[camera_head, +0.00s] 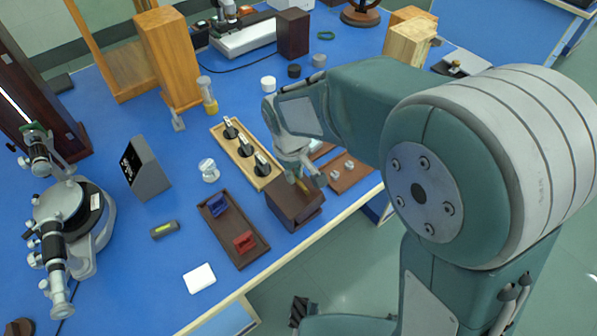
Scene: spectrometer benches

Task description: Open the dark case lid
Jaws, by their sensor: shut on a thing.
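The dark case (288,211) is a small brown box near the front edge of the blue bench, in the middle of the head view. My gripper (308,183) is at its top, shut on the lid, with a small yellowish piece showing between the fingers. My gripper and wrist cover part of the top, so the exact grip and the lid's angle are hard to tell.
A wooden tray with several black-topped pieces (219,133) lies just behind the case. A dark tray (247,259) with blue and red clips lies to its left. A brown board (362,176) lies to its right. The bench edge is close in front.

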